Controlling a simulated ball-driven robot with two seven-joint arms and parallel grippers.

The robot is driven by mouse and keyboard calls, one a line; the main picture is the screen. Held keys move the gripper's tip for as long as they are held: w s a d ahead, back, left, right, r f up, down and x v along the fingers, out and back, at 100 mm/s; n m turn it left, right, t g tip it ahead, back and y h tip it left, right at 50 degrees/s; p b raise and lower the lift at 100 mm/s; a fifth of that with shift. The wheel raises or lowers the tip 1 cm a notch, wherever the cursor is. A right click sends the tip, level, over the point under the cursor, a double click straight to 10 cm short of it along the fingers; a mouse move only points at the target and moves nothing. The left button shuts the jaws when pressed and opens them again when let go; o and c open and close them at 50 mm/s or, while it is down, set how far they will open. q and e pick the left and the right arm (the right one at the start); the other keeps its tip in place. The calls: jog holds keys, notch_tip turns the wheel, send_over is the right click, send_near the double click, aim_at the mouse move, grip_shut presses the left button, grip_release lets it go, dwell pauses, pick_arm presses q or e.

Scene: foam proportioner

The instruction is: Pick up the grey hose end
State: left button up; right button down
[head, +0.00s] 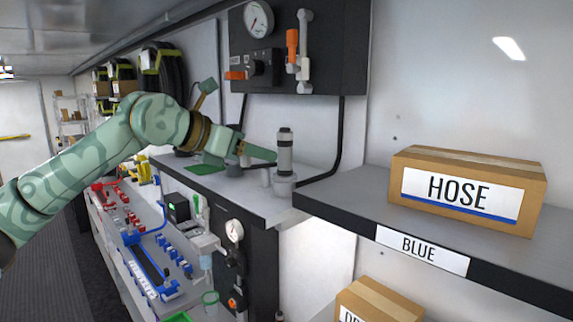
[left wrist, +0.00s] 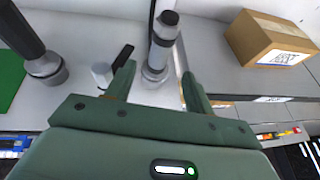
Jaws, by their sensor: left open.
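The grey hose end (head: 285,157) is an upright grey cylinder with dark bands, standing in a round light-grey base on the grey counter. In the left wrist view the hose end (left wrist: 161,45) stands beyond my fingertips, roughly between their lines. My left gripper (head: 268,154) reaches in from the left with its green fingers pointing at the hose end. In the left wrist view the left gripper (left wrist: 160,78) is open, with nothing between its fingers. I cannot tell whether a fingertip touches the hose end. My right gripper is not in view.
A black panel (head: 335,75) with a gauge and orange-handled valves hangs above the counter. A black pipe (head: 340,140) runs down behind the hose end. A shelf (head: 350,201) at right holds a cardboard HOSE box (head: 400,163). A dark fitting (left wrist: 45,67) stands left in the wrist view.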

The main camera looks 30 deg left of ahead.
aim_at(279, 150)
pick_arm(q)
jog(key=p+x, duration=0.1)
jog(key=x, duration=0.3)
jog(key=shift+d+r, duration=0.1)
jog(key=shift+r, duration=0.05)
jog(key=w+p, duration=0.1)
jog(key=w+d+p, duration=0.1)
jog(key=p, duration=0.1)
jog(key=shift+w+d+r, duration=0.1)
jog(key=shift+w+r, duration=0.05)
jog(key=shift+w, duration=0.15)
jog(key=shift+p+x, duration=0.3)
jog(key=shift+x, duration=0.9)
jog(key=shift+w+f, duration=0.15)
jog(key=shift+f, duration=0.2)
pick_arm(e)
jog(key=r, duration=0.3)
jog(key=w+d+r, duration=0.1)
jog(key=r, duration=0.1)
pick_arm(q)
jog(key=shift+s, duration=0.2)
jog(key=c, duration=1)
jog(key=shift+c, duration=0.7)
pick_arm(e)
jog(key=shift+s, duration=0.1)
pick_arm(q)
jog(key=shift+r, duration=0.1)
